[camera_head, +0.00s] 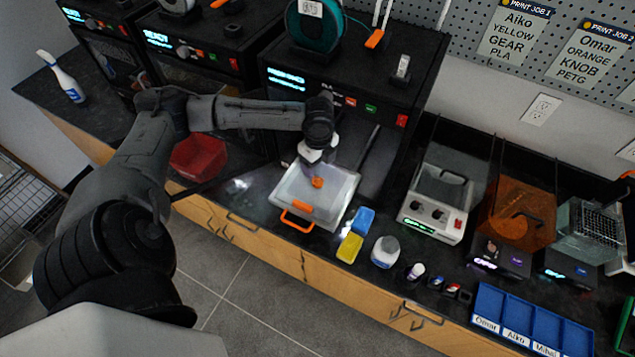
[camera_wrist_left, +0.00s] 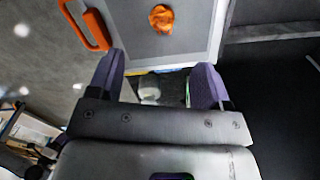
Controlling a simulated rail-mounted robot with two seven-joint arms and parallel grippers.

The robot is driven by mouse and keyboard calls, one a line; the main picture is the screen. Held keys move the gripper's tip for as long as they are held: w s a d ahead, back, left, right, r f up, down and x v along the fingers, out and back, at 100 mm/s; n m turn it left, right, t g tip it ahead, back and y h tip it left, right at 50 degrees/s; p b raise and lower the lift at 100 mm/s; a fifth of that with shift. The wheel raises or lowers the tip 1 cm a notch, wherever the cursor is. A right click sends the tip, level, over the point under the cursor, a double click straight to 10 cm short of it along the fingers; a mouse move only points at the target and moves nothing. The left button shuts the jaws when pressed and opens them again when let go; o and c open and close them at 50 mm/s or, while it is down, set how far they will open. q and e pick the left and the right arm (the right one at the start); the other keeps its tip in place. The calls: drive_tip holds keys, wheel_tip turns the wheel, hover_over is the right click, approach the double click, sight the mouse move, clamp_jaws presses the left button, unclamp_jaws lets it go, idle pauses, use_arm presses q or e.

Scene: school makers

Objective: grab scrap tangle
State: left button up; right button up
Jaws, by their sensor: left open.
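The scrap tangle, a small orange clump (camera_head: 317,182), lies on a pale flat panel (camera_head: 332,212) in front of the rightmost printer. It also shows near the top of the left wrist view (camera_wrist_left: 161,18). My left gripper (camera_head: 314,163) is above the panel, just behind the tangle in the head view. In the left wrist view its two purple fingers (camera_wrist_left: 158,80) are spread apart with nothing gripped between them. The tangle appears beyond the fingertips, not between them. My right gripper is not in view.
The panel has an orange handle (camera_head: 297,222) at its front edge. A red bin (camera_head: 198,156) stands left on the black counter. Blue (camera_head: 364,219) and yellow (camera_head: 350,248) blocks and a white jar (camera_head: 385,251) are right of the panel. A blue divided tray (camera_head: 487,301) lies farther right.

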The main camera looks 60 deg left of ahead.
sight(318, 179)
use_arm(q)
drive_tip(key=shift+a+f+b, duration=0.2)
drive_tip(key=shift+f+b, duration=0.2)
drive_tip(key=shift+f, duration=4.15)
drive_tip(key=c, duration=1.1)
drive_tip(key=shift+o, duration=0.2)
